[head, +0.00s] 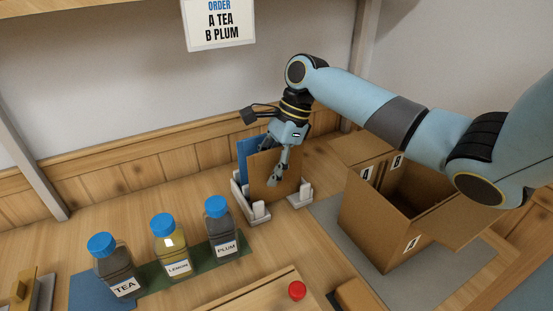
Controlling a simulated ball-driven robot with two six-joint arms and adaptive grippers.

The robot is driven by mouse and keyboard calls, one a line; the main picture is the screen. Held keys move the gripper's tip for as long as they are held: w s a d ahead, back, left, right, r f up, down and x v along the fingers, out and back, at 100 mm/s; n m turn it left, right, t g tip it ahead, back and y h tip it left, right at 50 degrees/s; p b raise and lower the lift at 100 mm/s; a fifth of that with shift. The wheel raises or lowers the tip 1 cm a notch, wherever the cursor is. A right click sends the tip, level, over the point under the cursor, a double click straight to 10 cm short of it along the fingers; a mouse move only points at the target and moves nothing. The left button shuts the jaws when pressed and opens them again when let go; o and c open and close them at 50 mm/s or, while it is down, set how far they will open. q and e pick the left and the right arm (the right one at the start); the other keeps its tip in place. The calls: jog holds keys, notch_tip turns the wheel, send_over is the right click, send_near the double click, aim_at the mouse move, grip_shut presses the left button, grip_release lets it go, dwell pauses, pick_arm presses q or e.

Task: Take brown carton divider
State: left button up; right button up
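The brown carton divider (262,180) stands upright in a white rack (258,217) at the middle back of the table. A blue divider (247,149) stands behind it in the same rack. My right gripper (277,174) points down at the brown divider's upper right part. A finger shows in front of the divider's face. Whether the other finger is behind the divider, and whether the gripper grips it, I cannot tell. My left gripper is not in view.
An open brown box (375,228) stands on a grey mat (345,240) at right. Tea (115,265), lemon (170,246) and plum (221,229) jars with blue lids stand left of centre. A red knob (297,290) is at the front. An order sign (219,25) hangs above.

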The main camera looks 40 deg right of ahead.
jog(key=shift+f, duration=0.15)
dwell(0.4)
grip_shut()
